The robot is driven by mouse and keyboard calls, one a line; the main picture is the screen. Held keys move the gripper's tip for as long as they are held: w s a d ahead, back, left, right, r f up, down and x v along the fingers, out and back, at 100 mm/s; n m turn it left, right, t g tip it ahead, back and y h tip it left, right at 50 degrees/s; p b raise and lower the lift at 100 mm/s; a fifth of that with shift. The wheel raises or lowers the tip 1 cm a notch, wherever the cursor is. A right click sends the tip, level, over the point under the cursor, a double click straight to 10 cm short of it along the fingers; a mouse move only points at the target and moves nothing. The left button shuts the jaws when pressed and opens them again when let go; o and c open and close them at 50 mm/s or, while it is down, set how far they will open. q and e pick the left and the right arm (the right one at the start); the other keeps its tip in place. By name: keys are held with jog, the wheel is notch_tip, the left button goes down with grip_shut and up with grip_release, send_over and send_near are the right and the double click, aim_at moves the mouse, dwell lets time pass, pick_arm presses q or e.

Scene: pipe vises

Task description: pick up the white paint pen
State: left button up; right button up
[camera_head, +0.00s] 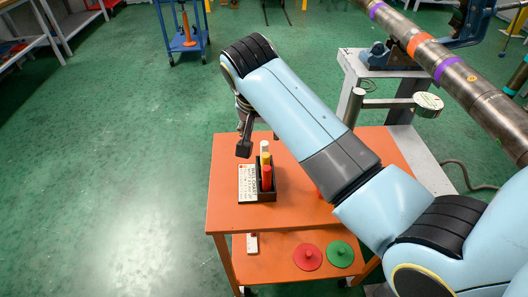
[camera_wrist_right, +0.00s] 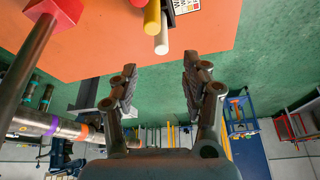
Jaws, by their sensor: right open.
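The white paint pen (camera_head: 264,147) stands upright at the far end of a small black holder (camera_head: 266,194) on the orange cart, behind a yellow pen (camera_head: 266,159) and a red pen (camera_head: 267,176). In the right wrist view the end of the white pen (camera_wrist_right: 161,42) shows beyond the open fingers, with the yellow pen (camera_wrist_right: 151,18) beside it. My right gripper (camera_wrist_right: 160,72) is open and empty. In the head view its dark fingers (camera_head: 244,146) are just left of the white pen, with no contact visible. My left gripper is not in view.
A white label card (camera_head: 248,184) lies left of the holder on the orange cart top (camera_head: 228,208). Red (camera_head: 308,257) and green (camera_head: 340,254) discs lie on its lower shelf. A long steel pipe (camera_head: 455,78) is at the right.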

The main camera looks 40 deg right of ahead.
aim_at(264, 145)
jog(key=x, duration=0.4)
jog(key=shift+s+f, duration=0.1)
jog(key=shift+f, duration=0.05)
jog(key=x, duration=0.6)
jog(key=shift+a, duration=0.15)
grip_shut()
